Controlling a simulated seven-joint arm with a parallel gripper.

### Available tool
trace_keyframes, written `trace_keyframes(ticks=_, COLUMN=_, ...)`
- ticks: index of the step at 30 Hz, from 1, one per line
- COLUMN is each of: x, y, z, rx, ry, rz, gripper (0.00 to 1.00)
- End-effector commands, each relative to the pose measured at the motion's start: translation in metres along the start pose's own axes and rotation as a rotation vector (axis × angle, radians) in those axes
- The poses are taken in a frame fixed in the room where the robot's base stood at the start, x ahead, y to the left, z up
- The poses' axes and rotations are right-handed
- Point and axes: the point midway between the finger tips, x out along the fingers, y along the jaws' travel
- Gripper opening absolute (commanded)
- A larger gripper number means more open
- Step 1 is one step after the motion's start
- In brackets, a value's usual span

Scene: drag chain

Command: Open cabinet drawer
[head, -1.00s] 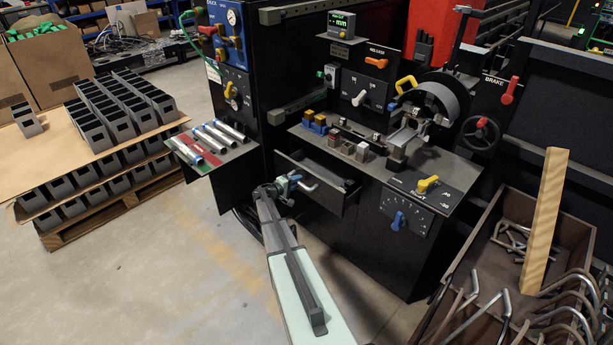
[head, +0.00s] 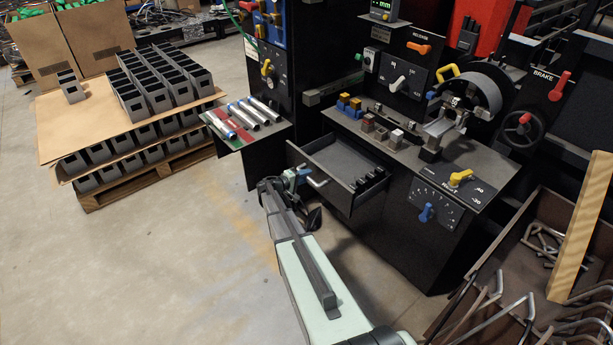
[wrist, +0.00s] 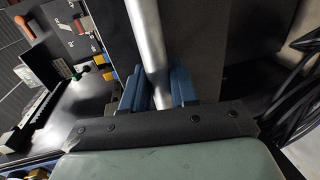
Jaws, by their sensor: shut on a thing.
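The cabinet drawer (head: 340,165) is pulled well out of the black cabinet (head: 400,222), and a row of small dark items shows along its right inside. Its metal bar handle (head: 318,183) is on the drawer front. My gripper (head: 300,176) is at the handle, in front of the drawer. In the wrist view the blue fingers of my gripper (wrist: 160,90) are shut around the silver handle bar (wrist: 149,45), one on each side. The fingertips are partly hidden behind the bar and the gripper body.
A side shelf (head: 232,145) with metal tubes sticks out left of the drawer. A crate (head: 530,240) of bent rods with an upright wooden plank (head: 585,225) stands at the right. A pallet (head: 140,180) of grey boxes is at the left. The floor between is clear.

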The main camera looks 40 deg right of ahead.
Motion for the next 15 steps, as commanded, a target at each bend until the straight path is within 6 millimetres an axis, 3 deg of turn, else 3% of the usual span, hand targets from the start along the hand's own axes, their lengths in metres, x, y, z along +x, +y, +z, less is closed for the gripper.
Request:
trace_keyframes(ticks=4, x=-0.0001, y=0.0002, z=-0.0012, rx=0.0, ry=0.002, rz=0.0, gripper=0.0)
trace_keyframes(ticks=5, x=-0.0001, y=0.0002, z=-0.0012, rx=0.0, ry=0.002, rz=0.0, gripper=0.3)
trace_keyframes(ticks=9, x=0.0001, y=0.0002, z=-0.001, rx=0.0, ry=0.002, rz=0.0, gripper=0.43)
trace_keyframes(ticks=15, x=0.0003, y=0.0001, z=-0.0006, rx=0.0, ry=0.001, rz=0.0, gripper=0.47)
